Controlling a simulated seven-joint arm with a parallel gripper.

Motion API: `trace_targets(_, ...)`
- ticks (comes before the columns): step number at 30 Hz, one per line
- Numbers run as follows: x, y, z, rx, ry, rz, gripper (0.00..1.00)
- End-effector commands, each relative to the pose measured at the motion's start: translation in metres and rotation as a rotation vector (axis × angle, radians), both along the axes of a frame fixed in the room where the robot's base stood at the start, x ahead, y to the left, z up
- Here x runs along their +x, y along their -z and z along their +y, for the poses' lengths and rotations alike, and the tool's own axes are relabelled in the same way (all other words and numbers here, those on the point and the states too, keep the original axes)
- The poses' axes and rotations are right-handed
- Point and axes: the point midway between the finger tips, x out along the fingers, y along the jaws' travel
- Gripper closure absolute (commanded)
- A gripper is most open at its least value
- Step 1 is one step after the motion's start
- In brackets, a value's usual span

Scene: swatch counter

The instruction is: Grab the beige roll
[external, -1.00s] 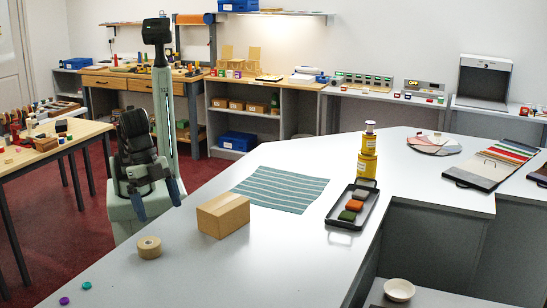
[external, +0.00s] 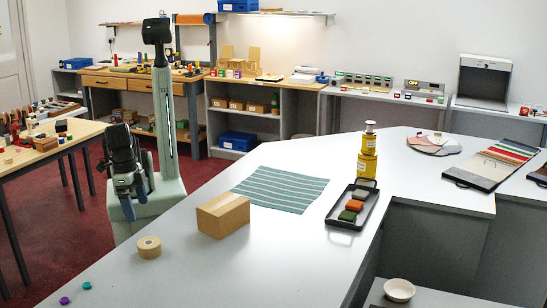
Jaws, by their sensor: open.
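The beige roll (external: 149,247) lies flat on the grey counter, left of the cardboard box, with its round hole facing up. My gripper (external: 134,209) is open and empty, pointing down, at the counter's left edge. In the picture it is above and slightly left of the roll, apart from it. How high it is above the counter is hard to tell.
The cardboard box (external: 223,215) stands close to the right of the roll. A striped cloth (external: 281,189) lies behind it, and a black tray (external: 352,206) sits farther right. The counter around the roll is clear.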

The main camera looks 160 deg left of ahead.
Motion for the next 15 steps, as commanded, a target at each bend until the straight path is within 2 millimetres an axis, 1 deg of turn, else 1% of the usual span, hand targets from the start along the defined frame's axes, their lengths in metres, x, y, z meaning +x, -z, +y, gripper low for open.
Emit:
trace_targets(5, 0.0, 0.016, 0.002, -0.001, -0.018, 0.001, 0.0)
trace_targets(12, 0.001, 0.054, 0.007, -0.001, -0.018, 0.006, 0.0)
trace_targets(15, 0.002, 0.067, 0.008, 0.0, -0.017, 0.004, 0.0)
